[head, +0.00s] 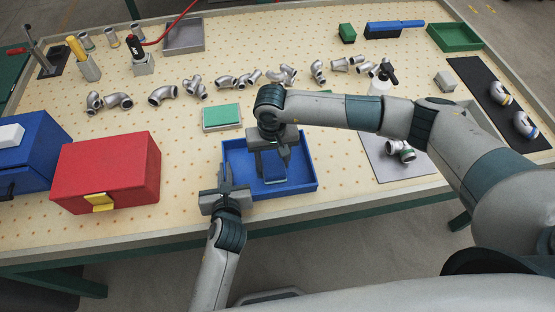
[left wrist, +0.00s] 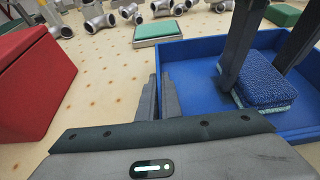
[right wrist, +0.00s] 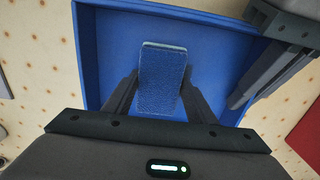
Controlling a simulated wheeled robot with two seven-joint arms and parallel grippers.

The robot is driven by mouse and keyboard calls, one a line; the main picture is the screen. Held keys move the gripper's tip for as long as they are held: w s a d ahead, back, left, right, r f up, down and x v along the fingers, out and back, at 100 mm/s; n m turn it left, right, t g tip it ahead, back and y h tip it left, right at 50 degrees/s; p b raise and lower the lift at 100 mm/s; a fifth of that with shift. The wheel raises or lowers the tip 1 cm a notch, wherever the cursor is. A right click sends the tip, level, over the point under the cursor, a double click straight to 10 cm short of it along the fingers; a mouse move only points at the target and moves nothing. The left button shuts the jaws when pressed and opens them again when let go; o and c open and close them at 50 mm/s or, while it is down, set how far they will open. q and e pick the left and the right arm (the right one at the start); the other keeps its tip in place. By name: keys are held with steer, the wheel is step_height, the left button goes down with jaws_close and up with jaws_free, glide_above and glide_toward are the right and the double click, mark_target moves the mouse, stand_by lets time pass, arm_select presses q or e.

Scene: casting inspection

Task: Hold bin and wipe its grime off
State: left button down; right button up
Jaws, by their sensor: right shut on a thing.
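The blue bin (head: 308,187) stands on the table near its front edge; its walls also show in the left wrist view (left wrist: 205,48) and the right wrist view (right wrist: 88,60). My left gripper (head: 225,172) is at the bin's left wall, its fingers (left wrist: 160,98) close together with the thin wall between them. My right gripper (head: 272,158) reaches down into the bin, its fingers shut on a blue scrubbing sponge (right wrist: 162,80) with a paler layer. The sponge (left wrist: 265,80) is low over the bin floor; contact is hard to tell. I cannot make out any grime.
A red box (head: 105,170) with a yellow latch stands left of the bin. A green-topped pad (head: 221,117) lies behind it. Several metal pipe fittings (head: 162,94) lie farther back. A spray bottle (head: 381,82) stands behind my right arm. A grey mat (head: 372,155) lies right.

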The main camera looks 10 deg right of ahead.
mark_target(255, 171)
arm_select(q)
steer(key=shift+s+f, duration=0.1)
steer(key=shift+f, duration=0.15)
arm_select(e)
steer(key=shift+a, duration=2.7)
step_height(255, 171, up, 8)
steer(key=shift+d+r, duration=0.1)
arm_select(q)
steer(key=c, duration=1.9)
jaws_free()
steer(key=shift+r, duration=0.1)
steer(key=shift+r, duration=0.1)
steer(key=v, duration=1.1)
steer(key=shift+s+r, duration=0.2)
steer(key=shift+s, duration=0.1)
